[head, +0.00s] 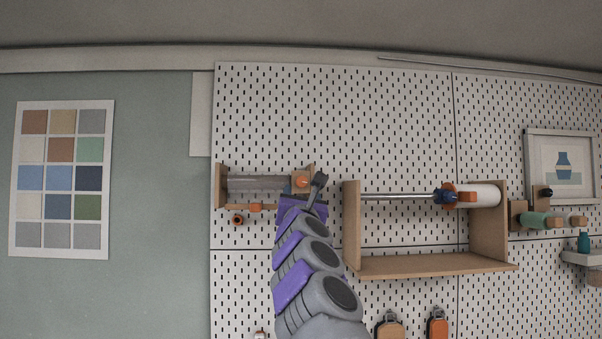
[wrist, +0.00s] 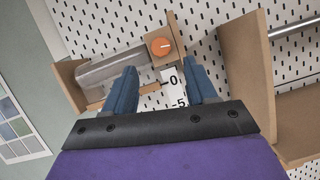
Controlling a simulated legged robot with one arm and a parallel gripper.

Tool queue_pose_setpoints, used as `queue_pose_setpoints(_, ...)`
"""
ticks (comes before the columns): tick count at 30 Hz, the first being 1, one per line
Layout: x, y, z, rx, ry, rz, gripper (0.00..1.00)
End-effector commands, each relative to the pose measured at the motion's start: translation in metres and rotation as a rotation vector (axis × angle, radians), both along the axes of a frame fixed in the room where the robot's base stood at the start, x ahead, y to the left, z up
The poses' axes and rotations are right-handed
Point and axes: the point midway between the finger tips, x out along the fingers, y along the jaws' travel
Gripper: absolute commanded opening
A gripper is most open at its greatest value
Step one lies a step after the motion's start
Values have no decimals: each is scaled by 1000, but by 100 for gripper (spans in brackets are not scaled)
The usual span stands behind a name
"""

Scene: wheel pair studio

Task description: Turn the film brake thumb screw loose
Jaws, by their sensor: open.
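An orange round knob (wrist: 162,46), which looks like the film brake thumb screw, sits on a wooden block at the right end of a clear film roll (wrist: 112,64). It has a pale line across its face. It also shows in the head view (head: 302,182), just left of my gripper's tip. My gripper (wrist: 161,70) is open, with its two blue fingers apart and nothing between them. The knob lies beyond the fingertips, roughly centred between them in the wrist view. In the head view the arm hides part of the film holder's right side.
A white scale label (wrist: 174,88) shows between the fingers. A larger wooden bracket (head: 430,265) with a metal rod and white roll stands close on the right. A small orange-ringed part (head: 237,220) is below the film holder. Pegboard (head: 330,110) above is clear.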

Motion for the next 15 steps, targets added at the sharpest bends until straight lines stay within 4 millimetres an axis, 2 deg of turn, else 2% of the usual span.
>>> queue_pose_setpoints(1, 5, -1, 6, -2, 2, -4, 57)
queue_pose_setpoints(15, 45, -4, 21, -3, 3, -4, 57)
